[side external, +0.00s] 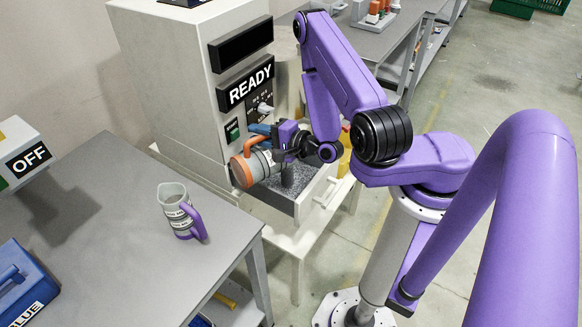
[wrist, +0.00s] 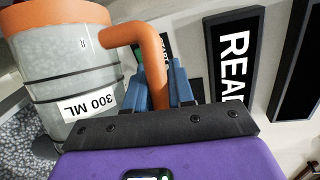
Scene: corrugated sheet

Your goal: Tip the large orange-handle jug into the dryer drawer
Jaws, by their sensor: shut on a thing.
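The large jug (side external: 254,168) has a grey body, an orange band at its bottom and an orange handle. It is tilted onto its side above the open dryer drawer (side external: 309,205), which holds dark grey granules. My gripper (side external: 270,137) is shut on the orange handle. In the wrist view the jug (wrist: 65,70) shows a "300 ML" label that reads upside down, and the blue fingers of my gripper (wrist: 160,90) close around the handle. A dark stream seems to fall below the jug's mouth into the drawer. The inside of the jug is hidden.
A smaller jug with a purple handle (side external: 176,209) stands upright on the grey table (side external: 130,260). The dryer cabinet (side external: 180,80) with its "READY" sign rises behind the drawer. A blue box (side external: 20,285) and an "OFF" device (side external: 25,155) are at left.

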